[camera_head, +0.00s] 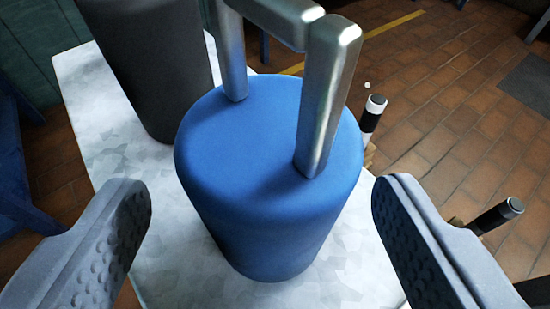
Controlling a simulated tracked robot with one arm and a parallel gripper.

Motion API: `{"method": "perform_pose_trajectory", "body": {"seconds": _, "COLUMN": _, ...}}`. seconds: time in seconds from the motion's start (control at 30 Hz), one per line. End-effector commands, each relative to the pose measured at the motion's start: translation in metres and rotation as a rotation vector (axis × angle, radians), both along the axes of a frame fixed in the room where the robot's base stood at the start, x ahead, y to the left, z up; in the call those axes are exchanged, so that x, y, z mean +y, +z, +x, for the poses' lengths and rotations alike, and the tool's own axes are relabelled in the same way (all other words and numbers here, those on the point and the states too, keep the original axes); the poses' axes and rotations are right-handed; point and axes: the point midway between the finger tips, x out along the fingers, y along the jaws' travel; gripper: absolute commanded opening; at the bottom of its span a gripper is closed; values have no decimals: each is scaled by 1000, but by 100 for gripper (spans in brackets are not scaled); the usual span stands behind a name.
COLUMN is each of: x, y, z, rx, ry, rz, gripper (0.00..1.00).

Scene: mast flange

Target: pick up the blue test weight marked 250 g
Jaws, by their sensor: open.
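A blue cylindrical weight (270,200) with a squared metal handle (325,105) stands upright on a pale mottled tabletop (185,270). No 250 g marking shows on the side I see. My gripper (265,220) is open, with one ridged grey finger at the left and one at the right of the weight. Both fingers are apart from it, with a visible gap on each side.
A dark grey cylinder (150,65) stands on the same tabletop, behind and left of the blue weight, close to it. Two black-and-white capped posts (374,112) (500,214) stand at the right. Brown floor tiles (450,120) with a yellow line lie beyond.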

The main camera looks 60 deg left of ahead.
Motion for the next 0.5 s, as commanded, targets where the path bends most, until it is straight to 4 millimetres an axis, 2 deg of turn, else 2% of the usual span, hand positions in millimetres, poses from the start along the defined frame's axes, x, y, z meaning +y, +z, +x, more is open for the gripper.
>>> {"method": "perform_pose_trajectory", "body": {"seconds": 0.03, "x": 6, "y": -6, "z": 4, "rx": -2, "ry": 3, "rz": 1, "gripper": 70}}
{"method": "perform_pose_trajectory", "body": {"seconds": 0.2, "x": 25, "y": -13, "z": 12, "rx": -3, "ry": 3, "rz": 0, "gripper": 70}}
{"method": "perform_pose_trajectory", "body": {"seconds": 0.47, "x": 28, "y": -12, "z": 14, "rx": -3, "ry": 1, "rz": -1, "gripper": 70}}
{"method": "perform_pose_trajectory", "body": {"seconds": 0.5, "x": 28, "y": -13, "z": 14, "rx": -3, "ry": 1, "rz": -1, "gripper": 59}}
